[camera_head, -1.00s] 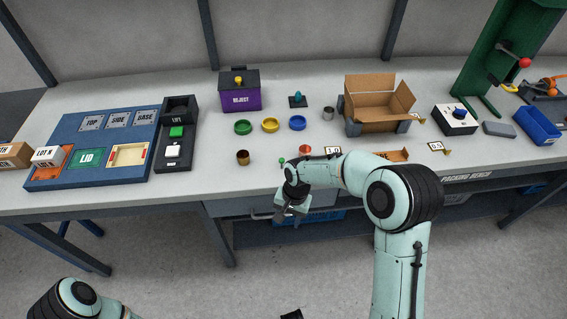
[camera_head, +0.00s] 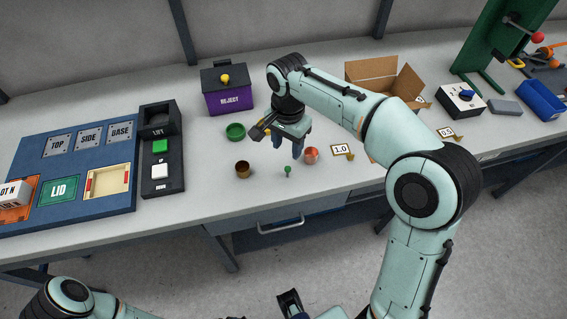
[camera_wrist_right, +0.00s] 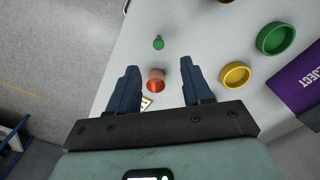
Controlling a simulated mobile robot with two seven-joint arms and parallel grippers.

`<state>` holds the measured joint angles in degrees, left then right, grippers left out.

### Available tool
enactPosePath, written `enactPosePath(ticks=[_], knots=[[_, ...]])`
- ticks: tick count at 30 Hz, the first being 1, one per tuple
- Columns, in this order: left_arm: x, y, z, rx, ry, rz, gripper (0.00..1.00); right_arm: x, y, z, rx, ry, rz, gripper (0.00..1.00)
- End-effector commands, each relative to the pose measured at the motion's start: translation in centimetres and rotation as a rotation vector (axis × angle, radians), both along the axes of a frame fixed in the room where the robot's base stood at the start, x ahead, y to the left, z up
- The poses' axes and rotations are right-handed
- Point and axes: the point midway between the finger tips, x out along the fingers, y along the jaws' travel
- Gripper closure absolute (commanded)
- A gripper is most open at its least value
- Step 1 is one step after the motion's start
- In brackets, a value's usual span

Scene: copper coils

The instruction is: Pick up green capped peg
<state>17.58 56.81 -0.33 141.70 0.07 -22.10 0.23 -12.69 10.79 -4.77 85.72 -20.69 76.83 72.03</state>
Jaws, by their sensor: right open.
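The green capped peg (camera_head: 288,170) stands on the bench near its front edge. It also shows in the right wrist view (camera_wrist_right: 158,43), beyond the fingertips. My right gripper (camera_head: 287,154) is over the bench, pointing down, just behind the peg in the head view. In the right wrist view its two fingers (camera_wrist_right: 160,68) are apart with nothing gripped. A copper-red round piece (camera_wrist_right: 156,80) shows in the gap between the fingers, on the bench below. At the bottom of the head view, a dark gripper part, seemingly my left gripper (camera_head: 290,303), is low in front of the bench; its jaws are unclear.
A brown cup (camera_head: 243,169) stands left of the peg, and the red piece (camera_head: 311,155) right of it. A green ring (camera_head: 235,131) and a yellow ring (camera_wrist_right: 235,74) lie farther back. A purple reject bin (camera_head: 228,100) and cardboard box (camera_head: 372,68) stand behind.

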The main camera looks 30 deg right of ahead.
Motion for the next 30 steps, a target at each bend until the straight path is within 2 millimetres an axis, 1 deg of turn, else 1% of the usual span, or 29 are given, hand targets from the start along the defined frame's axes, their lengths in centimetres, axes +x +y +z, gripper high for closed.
enactPosePath(ticks=[1,3,7,9,14,21,24,30], knots=[[-0.2,0.0,-0.4,0.0,0.003,0.0,0.0,-0.1,-0.1,-1.4,-0.001,0.006,-0.001,0.5],[-0.3,0.0,-0.7,0.0,0.005,0.001,0.0,-0.1,-0.1,-2.8,-0.001,0.005,0.0,0.5],[-0.4,0.0,-1.0,0.001,0.005,0.0,0.0,-0.1,0.0,-4.8,-0.001,0.004,0.0,0.5],[-0.4,0.0,-1.0,0.001,0.005,0.0,0.0,-0.1,0.0,-5.5,-0.001,0.003,0.001,0.5],[-0.4,0.0,-1.1,0.001,0.005,0.0,0.0,0.0,-0.1,-6.5,0.0,0.002,0.0,0.5],[-0.5,0.0,-1.5,0.0,0.007,0.0,0.0,0.1,-0.2,-10.0,-0.001,0.004,0.001,0.5],[-0.5,0.0,-1.6,0.0,0.007,0.0,0.0,0.2,-0.2,-10.9,-0.001,0.003,0.001,0.5],[-0.5,0.0,-1.6,0.0,0.007,0.0,0.0,0.2,-0.2,-11.2,0.0,0.0,0.001,0.5]])
